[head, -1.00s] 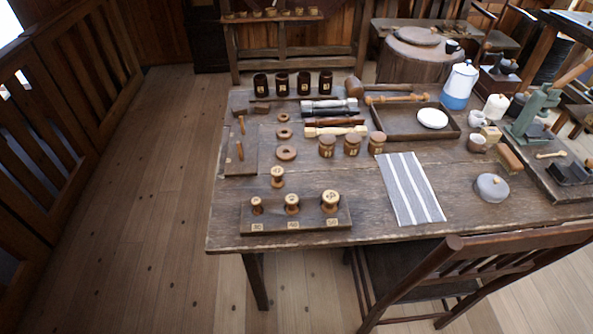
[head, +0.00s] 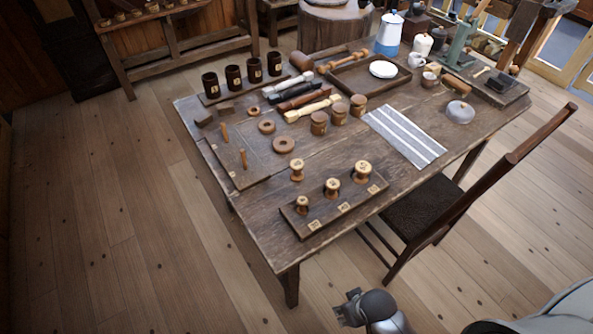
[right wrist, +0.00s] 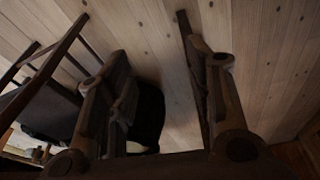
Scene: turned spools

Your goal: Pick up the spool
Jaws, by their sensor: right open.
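A turned wooden spool (head: 297,170) stands upright by itself on the table, just behind a dark labelled rack (head: 316,222). The rack holds three more spools in a row, a small one (head: 303,204), a middle one (head: 332,187) and a large one (head: 362,171). My right gripper (head: 348,308) is low in front of the table, apart from every spool. In the right wrist view its two fingers (right wrist: 160,50) are spread, with only floor and dark shapes between them. My left gripper is not in view.
A wooden chair (head: 430,205) stands at the table's front right, near my right arm. A striped cloth (head: 404,136), lidded jars (head: 319,123), wooden rings (head: 284,145) and a peg board (head: 228,170) share the table (head: 235,205). The floor at left is clear.

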